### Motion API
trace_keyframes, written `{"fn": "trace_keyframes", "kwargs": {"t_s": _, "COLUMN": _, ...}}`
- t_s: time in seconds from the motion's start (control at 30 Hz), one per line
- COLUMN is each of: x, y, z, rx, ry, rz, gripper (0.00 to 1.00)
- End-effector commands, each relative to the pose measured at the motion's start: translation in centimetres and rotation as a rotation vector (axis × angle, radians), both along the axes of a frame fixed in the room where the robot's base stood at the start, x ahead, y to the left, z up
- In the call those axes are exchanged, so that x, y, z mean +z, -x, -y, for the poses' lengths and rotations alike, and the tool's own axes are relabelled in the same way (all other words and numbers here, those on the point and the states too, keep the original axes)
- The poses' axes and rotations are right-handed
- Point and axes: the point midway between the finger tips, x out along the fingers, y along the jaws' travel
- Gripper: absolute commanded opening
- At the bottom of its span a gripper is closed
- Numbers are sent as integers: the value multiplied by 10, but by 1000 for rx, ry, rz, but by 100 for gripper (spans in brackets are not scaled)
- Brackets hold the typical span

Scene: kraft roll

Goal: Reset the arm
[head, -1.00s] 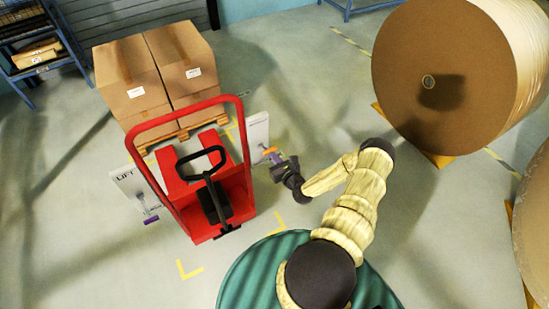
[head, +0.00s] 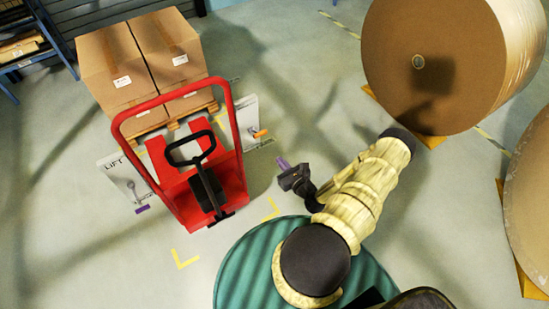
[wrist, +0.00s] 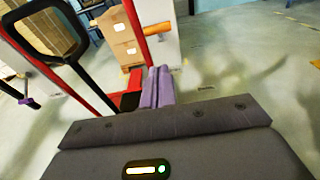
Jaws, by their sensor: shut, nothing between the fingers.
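My gripper (head: 284,164) is at the end of my arm, right of the red pallet jack (head: 238,172), in free air. Its purple fingers are together and hold nothing. In the wrist view the closed fingers (wrist: 157,87) point toward the pallet jack and the stacked boxes (wrist: 118,45). A gap of floor shows between the gripper and the jack.
A white panel with an orange-handled lever (head: 260,133) stands right of the jack. A panel marked LIFT (head: 118,178) with a purple-handled lever stands left. Large kraft rolls (head: 400,60) stand at the right. Cardboard boxes (head: 118,85) sit on a pallet behind the jack.

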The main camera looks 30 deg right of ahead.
Motion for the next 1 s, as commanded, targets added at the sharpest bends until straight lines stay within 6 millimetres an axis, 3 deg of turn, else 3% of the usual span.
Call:
{"fn": "trace_keyframes", "kwargs": {"t_s": 0.17, "x": 3, "y": 8, "z": 0, "rx": -2, "ry": 0, "rz": 1, "gripper": 0}}
{"fn": "trace_keyframes", "kwargs": {"t_s": 0.73, "x": 7, "y": 5, "z": -6, "rx": 29, "ry": 6, "rz": 5, "gripper": 0}}
{"fn": "trace_keyframes", "kwargs": {"t_s": 0.87, "x": 25, "y": -3, "z": -22, "rx": 148, "ry": 38, "rz": 23, "gripper": 0}}
{"fn": "trace_keyframes", "kwargs": {"t_s": 1.0, "x": 59, "y": -11, "z": -59, "rx": 395, "ry": 100, "rz": 48, "gripper": 0}}
